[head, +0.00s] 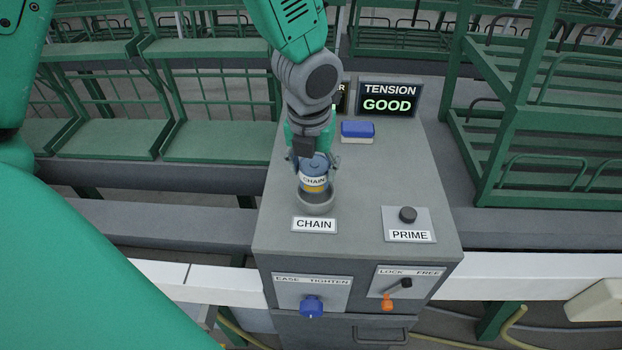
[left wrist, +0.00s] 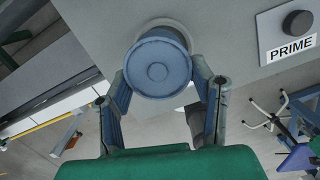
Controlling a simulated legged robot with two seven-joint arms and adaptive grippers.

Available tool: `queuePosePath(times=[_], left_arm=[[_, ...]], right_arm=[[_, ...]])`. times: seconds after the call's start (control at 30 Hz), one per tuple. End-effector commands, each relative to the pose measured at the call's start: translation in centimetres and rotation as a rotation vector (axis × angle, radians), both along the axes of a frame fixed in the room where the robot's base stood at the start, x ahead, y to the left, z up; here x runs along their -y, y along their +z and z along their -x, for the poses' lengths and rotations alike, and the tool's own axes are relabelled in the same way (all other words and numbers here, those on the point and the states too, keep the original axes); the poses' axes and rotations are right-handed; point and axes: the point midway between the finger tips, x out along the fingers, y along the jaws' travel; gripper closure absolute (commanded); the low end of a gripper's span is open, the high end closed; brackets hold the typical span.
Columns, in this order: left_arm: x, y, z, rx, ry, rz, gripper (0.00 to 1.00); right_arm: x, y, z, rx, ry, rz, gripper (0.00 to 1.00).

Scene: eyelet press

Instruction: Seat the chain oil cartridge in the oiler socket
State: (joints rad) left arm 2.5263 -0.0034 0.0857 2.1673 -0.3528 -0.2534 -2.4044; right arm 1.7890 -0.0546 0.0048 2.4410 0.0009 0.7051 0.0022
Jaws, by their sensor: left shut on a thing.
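The chain oil cartridge (head: 314,178) is a blue cylinder with a yellow and white band reading CHAIN. It stands about upright at the grey round oiler socket (head: 317,204), behind the CHAIN label (head: 314,225). Its lower end is within or just over the socket rim; I cannot tell how deep. My left gripper (head: 313,165) is shut on the cartridge from above. In the left wrist view the round blue cartridge top (left wrist: 158,70) sits between the two fingers (left wrist: 165,88). The fingers and cartridge hide most of the socket there. My right gripper is not in view.
The grey cabinet top carries a PRIME button (head: 407,214) at right, a blue and white block (head: 357,131) and a TENSION GOOD display (head: 387,98) at the back. Green racks (head: 530,180) stand beside the cabinet.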

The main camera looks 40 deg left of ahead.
Motion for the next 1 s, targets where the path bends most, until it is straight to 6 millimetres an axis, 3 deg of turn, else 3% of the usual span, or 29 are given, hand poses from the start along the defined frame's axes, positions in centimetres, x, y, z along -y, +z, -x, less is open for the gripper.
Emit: queuePosePath(times=[0.33, 0.67, 0.7, 0.73, 1.0], left_arm=[[0.0, -3.8, 0.0, 0.000, -0.001, -0.001, 0.94], [0.0, -4.1, 0.0, 0.003, 0.000, 0.000, 0.94], [0.0, -4.1, 0.0, 0.003, 0.000, 0.000, 0.36], [0.0, -4.1, 0.0, 0.003, 0.000, 0.000, 0.30], [0.0, -4.0, 0.0, 0.002, 0.000, -0.001, 0.30]], right_arm=[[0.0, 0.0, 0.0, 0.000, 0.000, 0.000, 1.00], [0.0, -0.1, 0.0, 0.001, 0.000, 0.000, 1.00], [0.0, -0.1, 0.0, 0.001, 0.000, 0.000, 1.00], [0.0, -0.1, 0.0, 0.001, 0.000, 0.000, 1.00], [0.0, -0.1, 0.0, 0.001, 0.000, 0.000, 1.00]])
